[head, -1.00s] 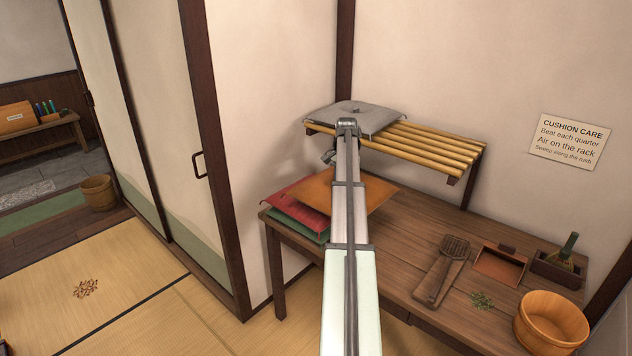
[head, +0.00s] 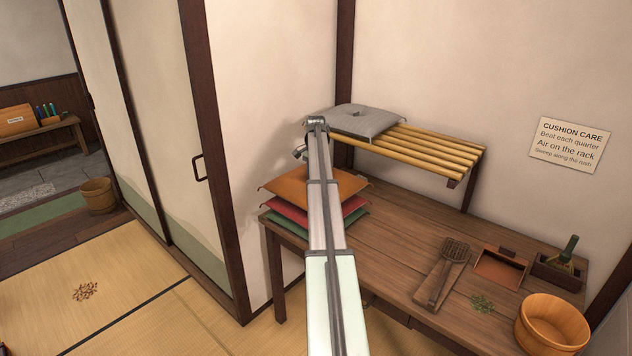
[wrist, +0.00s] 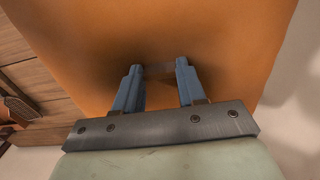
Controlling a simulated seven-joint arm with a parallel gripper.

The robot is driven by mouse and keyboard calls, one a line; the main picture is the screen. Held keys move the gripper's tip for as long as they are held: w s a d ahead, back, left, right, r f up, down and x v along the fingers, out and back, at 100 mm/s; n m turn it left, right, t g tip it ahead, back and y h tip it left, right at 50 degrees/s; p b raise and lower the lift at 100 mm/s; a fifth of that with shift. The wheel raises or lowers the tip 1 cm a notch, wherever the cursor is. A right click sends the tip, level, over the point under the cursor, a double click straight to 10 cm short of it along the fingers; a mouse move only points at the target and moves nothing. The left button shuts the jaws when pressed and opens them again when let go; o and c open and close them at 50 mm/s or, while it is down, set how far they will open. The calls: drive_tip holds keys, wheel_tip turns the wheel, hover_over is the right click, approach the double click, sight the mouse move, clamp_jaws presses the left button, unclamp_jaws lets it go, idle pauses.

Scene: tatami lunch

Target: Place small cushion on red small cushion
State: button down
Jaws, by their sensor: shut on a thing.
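The orange small cushion (head: 287,183) is over the red small cushion (head: 286,209) in the head view, roughly lined up with it. I cannot tell whether the two touch. The red cushion lies on a green cushion (head: 288,229) at the left end of the wooden table. In the wrist view my gripper (wrist: 160,90) is shut on the orange cushion (wrist: 220,45), which fills most of that view. My arm hides the middle of the stack and the gripper in the head view.
A grey cushion (head: 362,121) lies on the slatted rack (head: 435,150) just right of and above the stack. The wall and sliding door stand close on the left.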

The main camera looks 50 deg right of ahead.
drive_tip(key=shift+f, duration=1.15)
drive_tip(key=c, duration=0.6)
unclamp_jaws()
drive_tip(key=shift+c, duration=0.2)
wheel_tip(320, 180, up, 12)
